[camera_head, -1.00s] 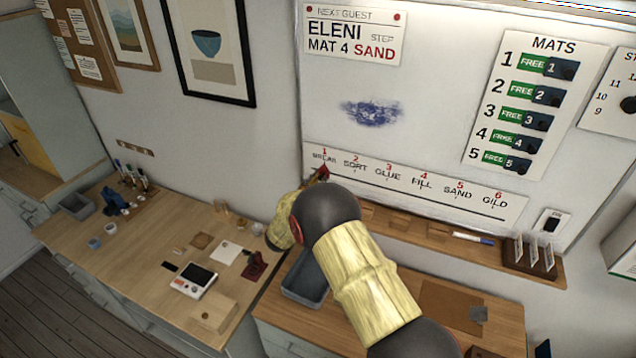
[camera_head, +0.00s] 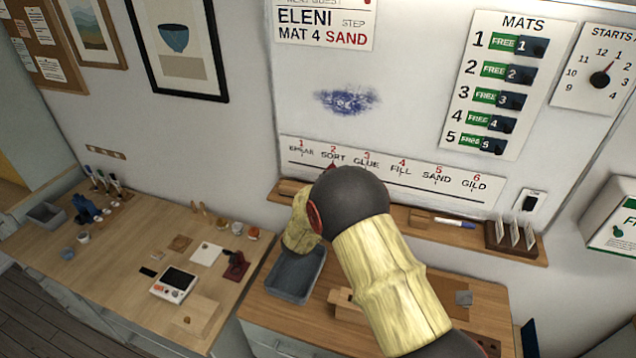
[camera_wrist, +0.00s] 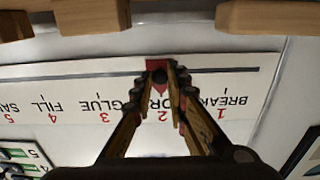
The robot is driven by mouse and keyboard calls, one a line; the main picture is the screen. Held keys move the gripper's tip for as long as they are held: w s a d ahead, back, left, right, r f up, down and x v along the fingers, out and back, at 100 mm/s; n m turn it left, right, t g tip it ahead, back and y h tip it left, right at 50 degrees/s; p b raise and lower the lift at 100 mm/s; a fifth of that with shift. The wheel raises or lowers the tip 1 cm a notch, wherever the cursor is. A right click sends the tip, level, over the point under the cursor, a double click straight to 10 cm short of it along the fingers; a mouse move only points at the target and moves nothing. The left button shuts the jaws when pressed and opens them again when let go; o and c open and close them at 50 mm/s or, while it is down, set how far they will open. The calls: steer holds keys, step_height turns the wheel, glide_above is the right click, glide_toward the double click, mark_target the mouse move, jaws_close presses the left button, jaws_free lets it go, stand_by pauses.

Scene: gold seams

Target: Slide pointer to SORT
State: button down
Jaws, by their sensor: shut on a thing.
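The red pointer (camera_wrist: 158,66) sits on the dark line of the step strip (camera_wrist: 85,95), in the wrist view, which shows the strip upside down. Its tip lies at the 2 SORT mark, and the word SORT is partly hidden by my fingers. My gripper (camera_wrist: 162,84) is shut on the pointer's dark knob. In the head view a bit of the red pointer (camera_head: 332,166) shows under SORT on the strip (camera_head: 390,175). My arm hides the gripper there.
A wooden ledge (camera_head: 400,212) with a marker (camera_head: 454,222) and a card holder (camera_head: 510,238) runs below the whiteboard. A grey tray (camera_head: 294,275) stands on the bench under my arm. The strip to the right, toward GLUE and FILL, is clear.

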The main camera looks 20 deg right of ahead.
steer(key=shift+r, duration=0.1)
steer(key=c, duration=1.7)
jaws_free()
steer(key=shift+c, duration=0.2)
steer(key=v, duration=1.2)
